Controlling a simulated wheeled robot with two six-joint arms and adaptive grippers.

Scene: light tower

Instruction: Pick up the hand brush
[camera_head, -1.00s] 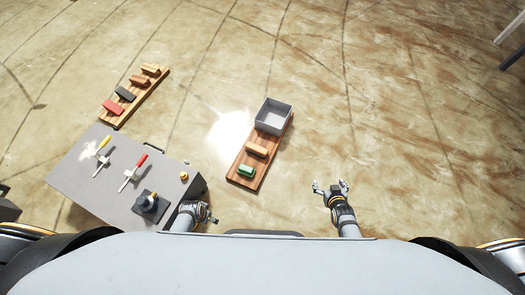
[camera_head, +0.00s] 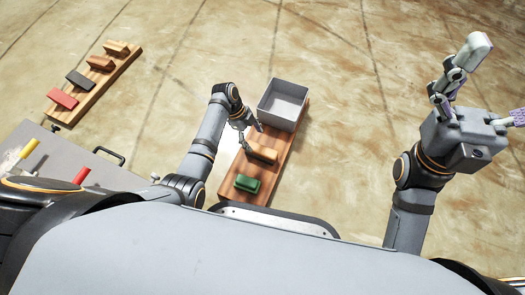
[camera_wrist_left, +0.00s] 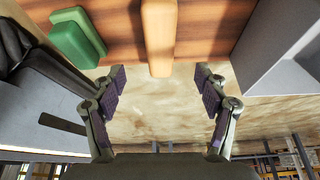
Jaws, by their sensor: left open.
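A tan, rounded block-like piece (camera_head: 262,152), which looks like the hand brush, lies across a wooden board (camera_head: 284,160) between a green piece (camera_head: 247,184) and a grey bin. My left gripper (camera_head: 253,138) is open and empty close beside the tan piece's upper left end. In the left wrist view the tan piece (camera_wrist_left: 159,38) lies straight ahead, centred between the spread fingers (camera_wrist_left: 160,80), with its near end just past the fingertips. My right gripper (camera_head: 497,85) is raised at the right, fingers spread and empty, away from the board.
The grey open bin (camera_head: 283,104) stands on the board's far end. Another board (camera_head: 62,113) at the left bears red, dark and brown pieces. A grey table (camera_head: 65,155) with yellow- and red-handled tools is at the lower left. Floor between the boards is clear.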

